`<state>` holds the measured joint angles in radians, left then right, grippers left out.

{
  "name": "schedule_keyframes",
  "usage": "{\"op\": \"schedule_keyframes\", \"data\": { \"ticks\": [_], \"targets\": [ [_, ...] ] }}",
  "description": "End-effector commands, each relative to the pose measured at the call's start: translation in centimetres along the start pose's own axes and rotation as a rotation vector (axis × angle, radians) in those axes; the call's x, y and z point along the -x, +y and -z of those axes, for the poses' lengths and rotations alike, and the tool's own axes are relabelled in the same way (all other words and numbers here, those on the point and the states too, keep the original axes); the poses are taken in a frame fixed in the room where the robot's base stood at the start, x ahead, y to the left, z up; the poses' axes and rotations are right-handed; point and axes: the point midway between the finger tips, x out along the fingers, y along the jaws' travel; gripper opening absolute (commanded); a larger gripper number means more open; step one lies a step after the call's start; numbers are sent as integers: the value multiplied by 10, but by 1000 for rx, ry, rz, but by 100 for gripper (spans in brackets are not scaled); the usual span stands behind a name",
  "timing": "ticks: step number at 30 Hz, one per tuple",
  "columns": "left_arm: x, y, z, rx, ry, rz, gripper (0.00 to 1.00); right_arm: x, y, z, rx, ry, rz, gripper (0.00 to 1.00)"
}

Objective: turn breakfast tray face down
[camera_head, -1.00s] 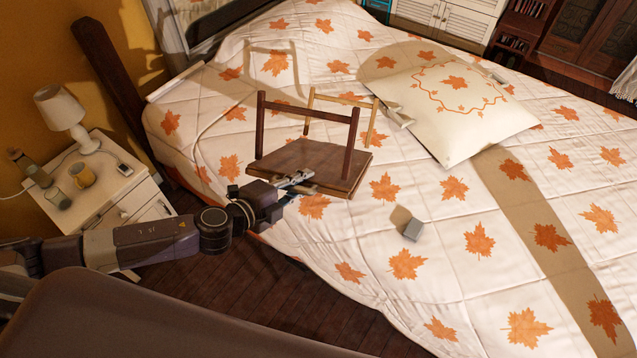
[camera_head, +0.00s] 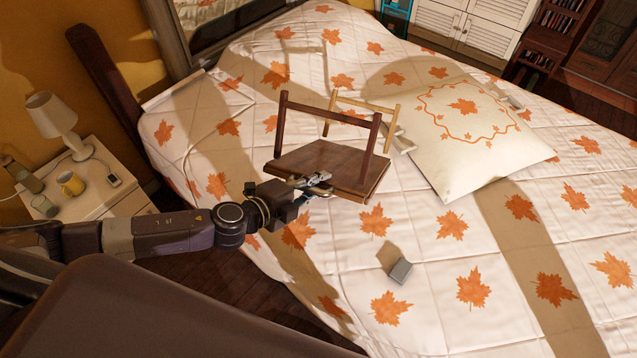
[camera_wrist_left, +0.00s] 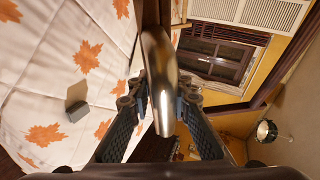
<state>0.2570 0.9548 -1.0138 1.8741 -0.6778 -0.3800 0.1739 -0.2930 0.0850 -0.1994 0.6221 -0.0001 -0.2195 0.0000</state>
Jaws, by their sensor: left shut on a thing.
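The breakfast tray (camera_head: 325,160) is a dark brown wooden board over the bed, with its leg frames pointing up. One leg frame (camera_head: 328,112) is dark; the other (camera_head: 363,104) is lighter. The tray looks slightly tilted, and I cannot tell whether it touches the bed. My left gripper (camera_head: 312,183) is shut on the tray's near edge, at a shiny metal handle. In the left wrist view, this handle (camera_wrist_left: 160,85) lies between the two fingers of the left gripper (camera_wrist_left: 163,100). My right gripper is out of view.
The bed has a white quilt (camera_head: 450,285) with orange leaves. A cushion (camera_head: 475,150) lies right of the tray. A small grey block (camera_head: 400,271) lies nearer. A nightstand (camera_head: 95,200) with a lamp (camera_head: 52,117) and yellow mug (camera_head: 71,183) stands at left. The quilt's right side is clear.

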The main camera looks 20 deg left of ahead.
Motion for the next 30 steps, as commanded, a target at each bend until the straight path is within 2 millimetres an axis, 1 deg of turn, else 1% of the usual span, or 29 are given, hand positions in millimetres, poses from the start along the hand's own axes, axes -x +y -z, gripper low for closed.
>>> {"op": "schedule_keyframes", "data": {
  "ticks": [5,8,12,14,17,24,30],
  "targets": [
    [-3,6,-1,-4,0,3,0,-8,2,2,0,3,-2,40],
    [-7,14,-3,-5,0,3,0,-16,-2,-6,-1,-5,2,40],
    [-13,29,-6,-4,0,4,0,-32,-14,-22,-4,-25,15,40],
    [-16,37,-7,-4,0,3,0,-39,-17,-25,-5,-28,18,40],
    [-21,49,-10,-5,0,4,0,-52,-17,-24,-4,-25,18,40],
    [-33,78,-15,-5,-1,3,0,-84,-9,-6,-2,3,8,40],
    [-42,103,-19,0,0,2,0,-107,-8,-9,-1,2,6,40]
  ]
}}
